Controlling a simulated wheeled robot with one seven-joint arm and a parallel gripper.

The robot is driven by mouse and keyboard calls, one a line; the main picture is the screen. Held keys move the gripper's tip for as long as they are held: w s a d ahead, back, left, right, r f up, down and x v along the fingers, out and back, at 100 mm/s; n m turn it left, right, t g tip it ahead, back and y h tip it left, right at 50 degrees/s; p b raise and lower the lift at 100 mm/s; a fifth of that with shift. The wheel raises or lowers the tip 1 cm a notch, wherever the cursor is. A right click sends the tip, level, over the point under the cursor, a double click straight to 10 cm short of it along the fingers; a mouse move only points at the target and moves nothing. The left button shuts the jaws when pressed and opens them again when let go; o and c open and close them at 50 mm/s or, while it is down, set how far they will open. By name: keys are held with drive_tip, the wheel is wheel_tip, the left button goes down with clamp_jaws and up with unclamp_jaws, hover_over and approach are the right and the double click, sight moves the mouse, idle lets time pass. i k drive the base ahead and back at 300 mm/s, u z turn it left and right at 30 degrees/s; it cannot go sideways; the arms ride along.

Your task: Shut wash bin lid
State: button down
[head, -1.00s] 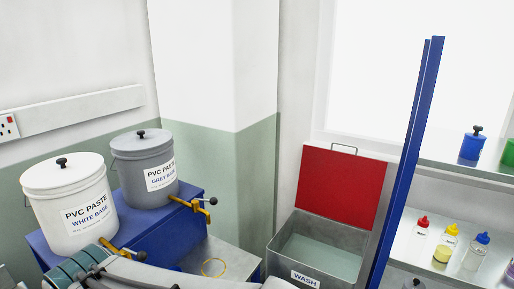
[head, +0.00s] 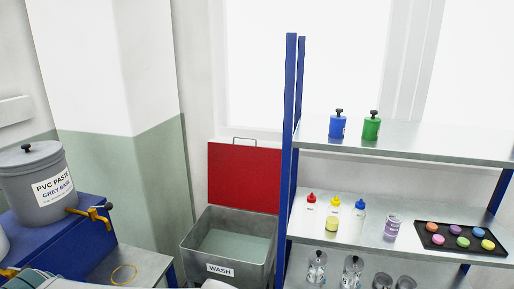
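The wash bin (head: 221,270) is a grey metal box with a "WASH" label on its front, low in the middle of the head view. Its red lid (head: 244,177) stands open, upright against the wall behind the bin, with a wire handle (head: 244,140) at its top edge. The inside of the bin shows a pale grey-green surface. Part of my arm shows along the bottom edge at the lower left. My gripper is not in view.
A blue-posted shelf rack (head: 290,150) stands right beside the bin. It holds bottles, jars and a black tray (head: 462,238). Left are a blue stand (head: 88,235) with a grey paste bucket (head: 37,188), a brass tap (head: 92,214) and a metal surface with a yellow ring (head: 124,275).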

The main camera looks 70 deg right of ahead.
sight(246, 178)
drive_tip(key=z, duration=3.55)
drive_tip(key=k, duration=1.1)
drive_tip(key=u, duration=0.75)
drive_tip(key=i, duration=2.1)
drive_tip(key=u, duration=0.3)
